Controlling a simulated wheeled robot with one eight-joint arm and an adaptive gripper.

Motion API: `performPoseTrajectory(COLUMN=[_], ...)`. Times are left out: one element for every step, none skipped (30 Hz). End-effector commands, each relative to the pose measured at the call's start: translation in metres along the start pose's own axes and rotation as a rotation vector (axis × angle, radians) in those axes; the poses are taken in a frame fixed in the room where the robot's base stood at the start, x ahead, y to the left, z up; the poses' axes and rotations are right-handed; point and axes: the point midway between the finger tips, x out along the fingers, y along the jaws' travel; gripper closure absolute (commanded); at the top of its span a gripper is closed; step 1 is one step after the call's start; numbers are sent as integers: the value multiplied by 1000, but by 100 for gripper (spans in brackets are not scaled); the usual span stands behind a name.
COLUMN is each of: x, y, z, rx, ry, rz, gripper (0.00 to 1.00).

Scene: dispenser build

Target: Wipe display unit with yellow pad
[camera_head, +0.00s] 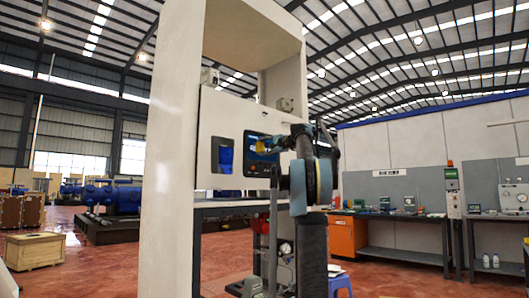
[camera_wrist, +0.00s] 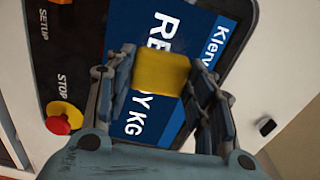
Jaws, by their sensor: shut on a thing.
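My gripper (camera_wrist: 161,85) is shut on the yellow pad (camera_wrist: 160,73), which sits between its fingertips. In the wrist view the pad is in front of the blue display unit (camera_wrist: 138,125) and hides part of its lettering; I cannot tell whether it touches the screen. In the head view the display unit (camera_head: 258,143) is on the white front of the dispenser, dark with a lit blue screen. The pad (camera_head: 264,146) shows there as a small yellow patch over the screen, and my arm hides the right part of the unit.
A red stop button on a yellow base (camera_wrist: 63,118) sits left of the screen in the wrist view. A blue opening (camera_head: 225,155) is left of the display. The white frame's post (camera_head: 171,150) stands at the left. A grey workbench (camera_head: 400,255) is behind at the right.

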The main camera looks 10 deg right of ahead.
Motion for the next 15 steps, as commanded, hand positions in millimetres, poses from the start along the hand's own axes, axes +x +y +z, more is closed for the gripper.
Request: performPoseTrajectory(x=[0,0,0,0,1,1,1,1,1,2,2,2,2,3,3], y=[0,0,-1,-1,-1,-1,-1,-1,-1,-2,-2,-2,-2,-2,-2], z=[3,4,7,9,11,14,16,18,21,23,25,28,31,32,34], rx=[0,0,0,0,0,0,0,0,0,0,0,0,0,0,0], ry=[-1,-1,-1,-2,-2,-2,-1,-1,-1,-1,-1,-1,-2,-2,-2], rz=[0,0,0,0,0,0,0,0,0,0,0,0,0,0,0], gripper=[70,70,70,70,70,70,70,70,70,70,70,70,70,70,70])
